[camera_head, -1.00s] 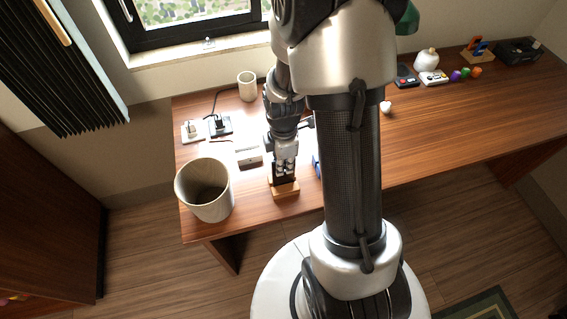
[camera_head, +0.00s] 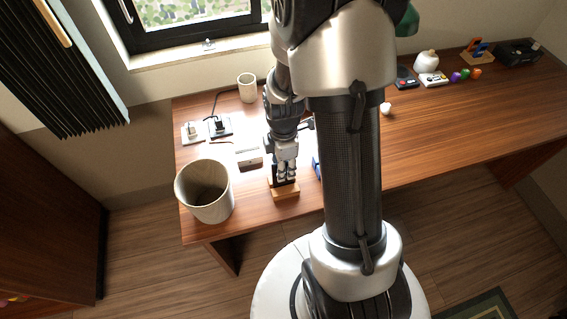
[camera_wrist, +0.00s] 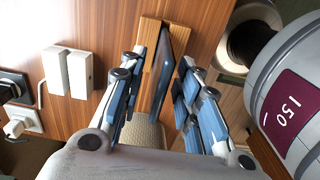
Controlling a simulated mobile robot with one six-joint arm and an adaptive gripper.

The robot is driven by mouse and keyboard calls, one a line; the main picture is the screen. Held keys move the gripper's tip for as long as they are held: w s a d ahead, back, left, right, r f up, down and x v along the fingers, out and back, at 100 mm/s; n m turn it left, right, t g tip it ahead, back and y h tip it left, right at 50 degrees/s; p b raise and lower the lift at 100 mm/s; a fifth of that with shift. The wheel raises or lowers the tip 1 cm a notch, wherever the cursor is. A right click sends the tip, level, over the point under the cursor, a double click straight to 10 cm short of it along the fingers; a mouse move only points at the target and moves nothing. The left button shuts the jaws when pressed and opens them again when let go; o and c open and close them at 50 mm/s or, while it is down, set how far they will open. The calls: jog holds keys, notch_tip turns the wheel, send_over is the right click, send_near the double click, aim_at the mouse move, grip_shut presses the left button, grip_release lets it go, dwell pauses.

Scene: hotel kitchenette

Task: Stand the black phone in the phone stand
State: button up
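The black phone (camera_wrist: 173,65) is a thin dark slab standing tilted at the wooden phone stand (camera_wrist: 150,45), which also shows near the front edge of the desk in the head view (camera_head: 287,193). In the wrist view my gripper (camera_wrist: 160,95) has its blue-padded fingers spread, one on each side of the phone's near end. A gap shows between the phone and each finger. In the head view my gripper (camera_head: 287,172) is just above and behind the stand and hides most of the phone. How the phone's lower edge sits in the stand is hard to see.
A large pale bin (camera_head: 222,205) stands left of the stand. A white box (camera_head: 249,156) lies behind it, with plugged sockets (camera_head: 219,127) farther back. A blue object (camera_head: 316,167) is partly hidden to the right. The middle right of the desk is mostly clear.

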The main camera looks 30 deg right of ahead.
notch_tip(320, 180, up, 12)
jog(key=shift+a+r, duration=0.1)
jog(key=shift+r, duration=0.05)
jog(key=s+a+r+m+t, duration=0.4)
jog(key=s+a+r+m, duration=0.6)
jog(key=s+r+m, duration=0.3)
jog(key=shift+s+a+r+m+t, duration=0.25)
jog(key=shift+s+r+m+t, duration=0.05)
jog(key=shift+m, duration=0.6)
